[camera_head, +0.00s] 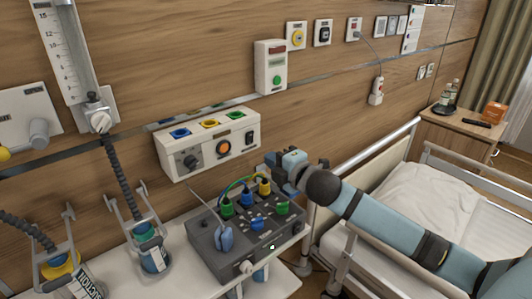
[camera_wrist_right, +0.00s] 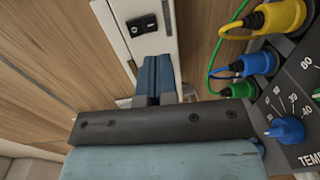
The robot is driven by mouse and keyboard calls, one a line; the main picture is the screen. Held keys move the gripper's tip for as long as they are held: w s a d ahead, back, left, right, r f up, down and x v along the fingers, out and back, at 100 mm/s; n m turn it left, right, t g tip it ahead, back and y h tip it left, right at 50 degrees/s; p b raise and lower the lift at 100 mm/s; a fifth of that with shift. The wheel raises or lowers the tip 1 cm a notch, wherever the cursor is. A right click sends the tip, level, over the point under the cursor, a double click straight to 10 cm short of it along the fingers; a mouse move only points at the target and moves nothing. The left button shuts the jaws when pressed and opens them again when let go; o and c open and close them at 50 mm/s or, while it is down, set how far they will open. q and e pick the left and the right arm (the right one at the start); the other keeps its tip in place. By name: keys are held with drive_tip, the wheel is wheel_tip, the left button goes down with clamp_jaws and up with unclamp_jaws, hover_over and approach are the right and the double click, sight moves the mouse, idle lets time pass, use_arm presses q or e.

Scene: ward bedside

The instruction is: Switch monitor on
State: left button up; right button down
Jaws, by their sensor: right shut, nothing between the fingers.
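A white wall unit (camera_head: 209,143) has blue, yellow and green sockets on top, a dark knob and an orange round button on its front. A small black switch (camera_head: 250,138) sits near the front's right end. In the right wrist view the black rocker switch (camera_wrist_right: 141,25) is close, on a white panel. My right gripper (camera_head: 270,161) is just below and right of the unit. Its blue fingers (camera_wrist_right: 156,64) are shut and empty, pointing at the panel beside the switch; I cannot tell whether they touch it. My left gripper is not in view.
A dark grey box (camera_head: 222,256) with coloured plugs, cables and knobs stands on the counter beneath my right wrist. Suction bottles (camera_head: 149,252) stand to its left. A bed with rails (camera_head: 350,250) is at the right, under my arm. A bedside cabinet (camera_head: 455,133) stands beyond.

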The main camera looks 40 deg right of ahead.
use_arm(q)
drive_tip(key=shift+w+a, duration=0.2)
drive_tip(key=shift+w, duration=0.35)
use_arm(e)
drive_tip(key=s+f, duration=0.1)
drive_tip(key=s, duration=0.5)
drive_tip(key=shift+d+f, duration=0.15)
drive_tip(key=shift+d, duration=0.25)
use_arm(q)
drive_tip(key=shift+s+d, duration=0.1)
use_arm(e)
drive_tip(key=shift+s, duration=0.1)
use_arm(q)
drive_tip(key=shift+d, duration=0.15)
